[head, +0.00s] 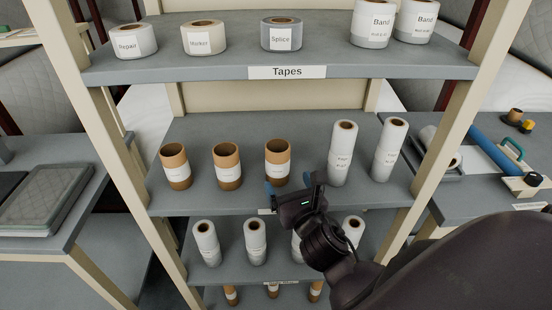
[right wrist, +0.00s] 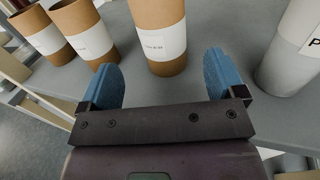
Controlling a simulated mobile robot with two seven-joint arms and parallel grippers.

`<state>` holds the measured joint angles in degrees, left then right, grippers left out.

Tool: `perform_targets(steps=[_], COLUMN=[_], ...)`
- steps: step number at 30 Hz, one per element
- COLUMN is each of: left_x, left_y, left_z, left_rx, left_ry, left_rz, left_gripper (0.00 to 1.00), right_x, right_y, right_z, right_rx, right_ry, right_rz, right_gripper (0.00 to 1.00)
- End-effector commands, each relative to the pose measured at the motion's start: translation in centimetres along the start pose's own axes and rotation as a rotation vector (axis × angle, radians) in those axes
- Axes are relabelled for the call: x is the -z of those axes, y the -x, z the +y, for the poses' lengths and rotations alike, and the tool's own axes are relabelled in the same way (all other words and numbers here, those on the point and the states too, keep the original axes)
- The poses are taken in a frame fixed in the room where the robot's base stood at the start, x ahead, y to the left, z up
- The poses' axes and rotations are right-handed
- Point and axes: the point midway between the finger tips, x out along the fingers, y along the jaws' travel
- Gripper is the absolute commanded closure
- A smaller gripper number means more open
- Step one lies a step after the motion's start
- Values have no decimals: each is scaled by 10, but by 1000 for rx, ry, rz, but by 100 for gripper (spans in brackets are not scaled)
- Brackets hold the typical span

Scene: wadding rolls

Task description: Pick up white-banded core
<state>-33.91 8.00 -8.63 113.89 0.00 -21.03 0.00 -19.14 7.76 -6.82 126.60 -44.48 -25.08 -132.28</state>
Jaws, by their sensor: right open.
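Three brown cores with white bands stand upright on the middle shelf: a left one (head: 175,167), a middle one (head: 227,166) and a right one (head: 278,161). My right gripper (head: 293,187) is open and empty at the shelf's front, just before the right core. In the right wrist view, the right core (right wrist: 158,42) stands ahead, between the lines of the two blue fingers (right wrist: 160,66); it looks untouched. The middle core (right wrist: 84,30) and left core (right wrist: 40,32) stand to the left. My left gripper is not in view.
Two white rolls (head: 342,153) stand right of the cores; one shows close by in the right wrist view (right wrist: 292,60). The Tapes shelf (head: 200,73) lies above. Several white rolls (head: 206,242) stand below. Cream posts (head: 115,150) frame the shelves.

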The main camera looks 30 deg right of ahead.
Motion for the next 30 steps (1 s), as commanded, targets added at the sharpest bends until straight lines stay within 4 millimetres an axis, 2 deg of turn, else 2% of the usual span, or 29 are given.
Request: perform_targets(steps=[6,14,22,30], left_x=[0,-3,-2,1], left_y=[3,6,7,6], left_z=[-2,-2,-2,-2], left_rx=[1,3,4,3], left_ry=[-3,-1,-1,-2], left_rz=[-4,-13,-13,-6], left_gripper=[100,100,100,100], right_x=[0,0,2,3], right_y=[-29,-44,-80,-90], right_z=[0,-1,-2,-3], right_rx=[0,0,0,-1], right_ry=[-2,-4,-3,-4], right_rz=[-1,0,0,1], right_gripper=[11,11,11,11])
